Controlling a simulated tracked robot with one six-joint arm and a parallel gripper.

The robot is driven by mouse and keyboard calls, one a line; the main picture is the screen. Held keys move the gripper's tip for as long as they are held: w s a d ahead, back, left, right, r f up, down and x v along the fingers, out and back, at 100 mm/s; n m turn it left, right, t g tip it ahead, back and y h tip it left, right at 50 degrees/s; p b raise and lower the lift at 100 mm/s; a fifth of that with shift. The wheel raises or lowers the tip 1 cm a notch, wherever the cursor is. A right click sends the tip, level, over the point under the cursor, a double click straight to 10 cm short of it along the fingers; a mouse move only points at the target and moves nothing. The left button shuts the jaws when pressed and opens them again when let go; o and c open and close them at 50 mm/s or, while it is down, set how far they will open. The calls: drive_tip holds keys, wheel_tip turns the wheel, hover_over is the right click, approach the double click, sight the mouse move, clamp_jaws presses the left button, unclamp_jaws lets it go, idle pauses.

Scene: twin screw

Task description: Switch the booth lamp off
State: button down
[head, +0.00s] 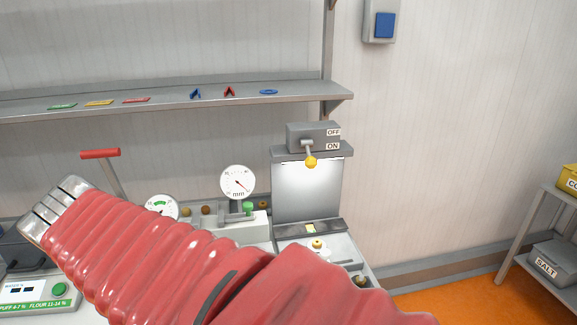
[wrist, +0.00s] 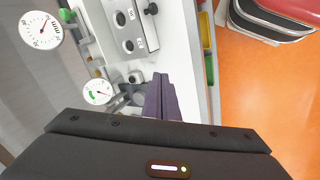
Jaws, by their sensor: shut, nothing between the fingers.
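The booth (head: 308,190) stands right of centre in the head view, and its inside is brightly lit. The grey switch box (head: 312,133) on top has an OFF label above an ON label. Its lever with a yellow knob (head: 311,162) hangs downward, toward the ON side. My gripper (wrist: 160,82) shows in the wrist view with its dark fingers together and empty, over the bench and pointing away from the lever. The booth and lever are not in the wrist view. My red-sleeved arm crosses the lower head view, left of and below the booth.
A wall shelf (head: 170,100) with small coloured pieces runs left of the switch box, its end close above it. A dial gauge (head: 238,182) stands left of the booth. A blue wall button (head: 384,25) is upper right. The wall right of the booth is bare.

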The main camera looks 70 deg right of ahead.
sight(309, 154)
drive_tip(key=s+d+r+g+h, duration=0.1)
drive_tip(key=d+r, duration=0.3)
drive_tip(key=d, duration=0.4)
drive_tip(key=s+d+r+g+h, duration=0.2)
drive_tip(key=s+d+r+g, duration=0.1)
drive_tip(key=d, duration=0.6)
drive_tip(key=s+d+r+g+h, duration=0.2)
drive_tip(key=s+d+r+g, duration=0.1)
drive_tip(key=d, duration=0.6)
drive_tip(key=shift+d+r+n+g, duration=0.2)
drive_tip(key=shift+r+n+g, duration=0.2)
drive_tip(key=shift+r+g, duration=0.4)
drive_tip(key=shift+s+d, duration=0.1)
drive_tip(key=shift+s, duration=0.05)
drive_tip(key=s+d+f, duration=0.3)
drive_tip(key=s+d, duration=0.4)
drive_tip(key=s, duration=0.1)
drive_tip(key=shift+d, duration=0.3)
drive_tip(key=shift+w+f, duration=0.1)
